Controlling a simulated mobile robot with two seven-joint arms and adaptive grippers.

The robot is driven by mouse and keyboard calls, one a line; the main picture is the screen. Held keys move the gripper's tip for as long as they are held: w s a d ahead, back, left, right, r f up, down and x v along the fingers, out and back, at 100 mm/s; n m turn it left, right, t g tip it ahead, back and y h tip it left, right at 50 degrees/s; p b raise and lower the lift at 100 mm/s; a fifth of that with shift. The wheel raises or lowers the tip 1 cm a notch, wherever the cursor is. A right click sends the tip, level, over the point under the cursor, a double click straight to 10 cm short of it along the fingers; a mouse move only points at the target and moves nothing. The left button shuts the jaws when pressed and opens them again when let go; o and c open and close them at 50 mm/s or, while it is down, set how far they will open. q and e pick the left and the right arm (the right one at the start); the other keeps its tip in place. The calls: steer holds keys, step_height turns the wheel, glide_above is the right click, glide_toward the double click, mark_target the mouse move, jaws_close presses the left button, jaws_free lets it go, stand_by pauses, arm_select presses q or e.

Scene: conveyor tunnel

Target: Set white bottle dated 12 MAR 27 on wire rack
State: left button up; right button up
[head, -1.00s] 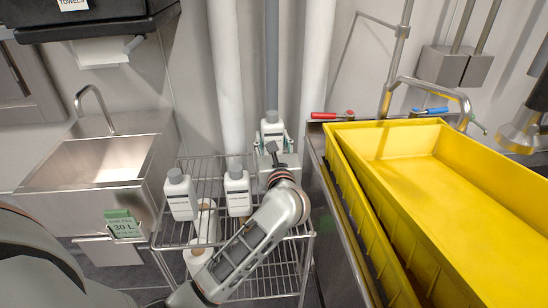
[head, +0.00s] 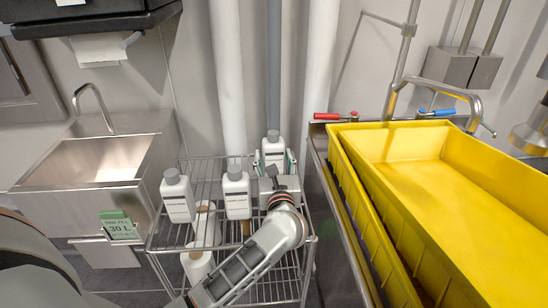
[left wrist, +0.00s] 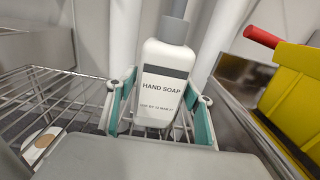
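A white bottle with a grey cap (head: 273,152) stands upright at the back right of the wire rack (head: 217,165). In the left wrist view this bottle (left wrist: 164,85) reads HAND SOAP, with a small use-by line that looks like 12 MAR 27. My left gripper (head: 274,165) has its teal-padded fingers on either side of the bottle, apparently shut on it; the left wrist view also shows these fingers (left wrist: 163,90). The bottle is at or just above the top shelf; I cannot tell if its base touches. My right gripper is not in view.
Two similar bottles, one at left (head: 178,196) and one in the middle (head: 237,193), stand on the top shelf. Paper rolls (head: 198,264) sit below. A steel sink (head: 100,170) is at left. Yellow crates (head: 440,190) lie close on the right.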

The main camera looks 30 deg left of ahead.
arm_select(q)
steer(key=shift+r, duration=0.1)
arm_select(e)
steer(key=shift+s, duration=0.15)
arm_select(q)
steer(key=shift+r, duration=0.25)
steer(key=p+v, duration=0.1)
steer(key=v, duration=1.1)
steer(key=shift+f, duration=0.15)
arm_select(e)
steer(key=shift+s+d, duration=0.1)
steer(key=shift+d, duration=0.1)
